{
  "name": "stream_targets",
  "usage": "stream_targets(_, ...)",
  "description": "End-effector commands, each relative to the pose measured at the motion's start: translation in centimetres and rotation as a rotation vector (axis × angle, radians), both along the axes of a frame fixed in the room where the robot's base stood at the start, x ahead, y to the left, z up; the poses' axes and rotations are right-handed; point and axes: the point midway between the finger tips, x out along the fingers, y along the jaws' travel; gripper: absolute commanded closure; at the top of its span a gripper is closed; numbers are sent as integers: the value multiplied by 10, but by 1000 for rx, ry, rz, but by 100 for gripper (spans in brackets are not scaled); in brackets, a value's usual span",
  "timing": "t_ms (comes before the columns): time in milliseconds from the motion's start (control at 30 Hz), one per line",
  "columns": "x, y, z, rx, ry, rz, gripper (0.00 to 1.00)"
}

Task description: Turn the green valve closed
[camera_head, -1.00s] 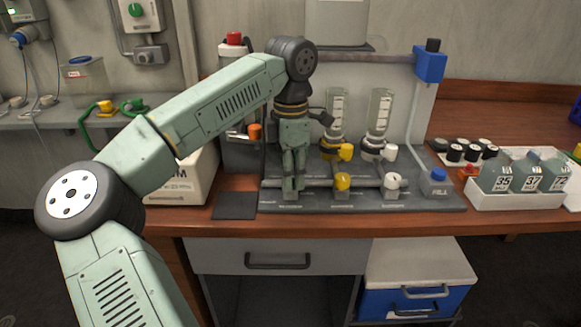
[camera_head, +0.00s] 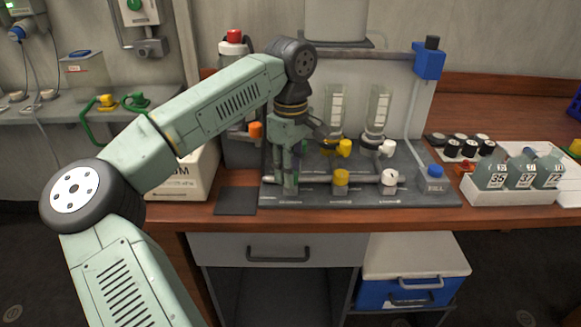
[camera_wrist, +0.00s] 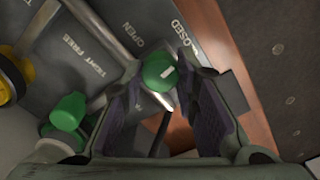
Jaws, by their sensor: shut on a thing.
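The green valve (camera_wrist: 158,72) is a round knob with a white mark on top, low on the grey rig base. In the wrist view it sits between the fingertips of my gripper (camera_wrist: 158,78), which is shut on it. The words OPEN and CLOSED are printed on the base beside it. In the head view my gripper (camera_head: 284,184) points down at the left end of the rig's front pipe and hides most of the valve.
A second green knob (camera_wrist: 68,112) stands near the fingers. Yellow (camera_head: 341,178) and white (camera_head: 389,180) valves sit to the right on the pipe. An orange knob (camera_head: 255,130) is behind left. Crated bottles (camera_head: 520,175) stand farther right.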

Motion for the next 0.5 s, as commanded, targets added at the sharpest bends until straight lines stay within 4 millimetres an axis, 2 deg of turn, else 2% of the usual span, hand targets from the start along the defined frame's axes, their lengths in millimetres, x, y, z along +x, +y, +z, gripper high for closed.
stream_targets(200,-1,-1,0,-2,1,-105,100)
stream_targets(500,-1,-1,0,-1,2,-159,100)
